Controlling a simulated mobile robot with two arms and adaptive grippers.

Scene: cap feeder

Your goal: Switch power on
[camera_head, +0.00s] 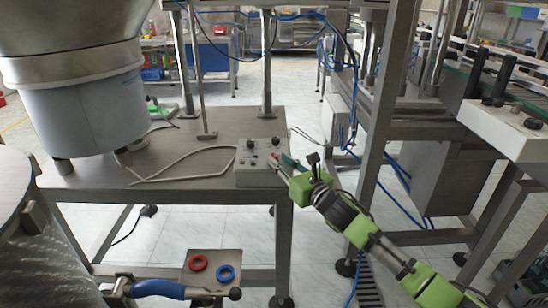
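A small grey control box (258,165) sits at the front right corner of the metal table. Dark knobs show on its top. A small red part (275,156), which may be the power switch, is at its right side. My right gripper (284,164) comes in from the lower right on a green and black arm, with its fingertips at the box's right edge, close by the red part. I cannot tell if they touch it or how far apart the fingers are. The switch's position is too small to read. My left gripper is not in view.
The metal table (190,140) carries a large steel bowl feeder (85,105) at left and a loose cable (185,160). Steel posts stand behind and to the right. A plate with a red ring (198,262) and a blue ring (225,273) is low in front, near a blue handle (160,289).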

